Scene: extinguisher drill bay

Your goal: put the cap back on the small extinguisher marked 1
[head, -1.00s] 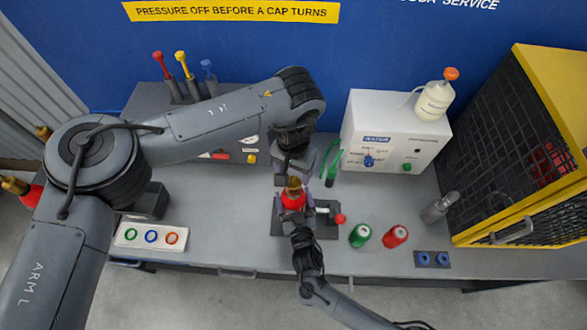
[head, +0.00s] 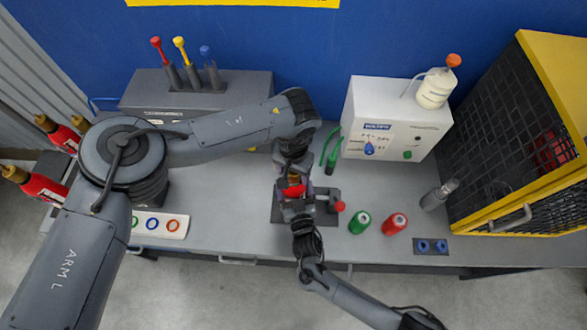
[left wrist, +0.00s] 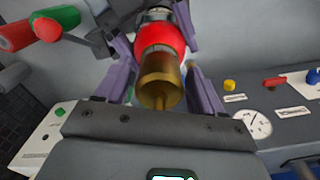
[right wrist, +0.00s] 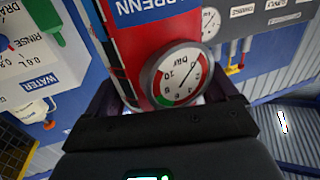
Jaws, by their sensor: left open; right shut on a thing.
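The small red extinguisher (head: 293,189) stands upright on the dark base plate (head: 279,214) in mid-bench; I cannot read a number 1 on it. Its brass top piece (left wrist: 160,75) shows large in the left wrist view. Whether this is the cap, and how firmly it sits, I cannot tell. My left gripper (head: 294,172) is over it from above, open, with one purple finger on each side and visible gaps. My right gripper (head: 297,207) is shut on the extinguisher from the front. The right wrist view shows its red body (right wrist: 140,45) and round gauge (right wrist: 180,76).
A red-knobbed lever (head: 339,206) sits right of the extinguisher. Green (head: 359,222) and red (head: 395,223) cylinders stand farther right, near a yellow-framed cage (head: 515,140). A ring tray (head: 175,226) lies left. A white rinse unit (head: 395,120) stands behind.

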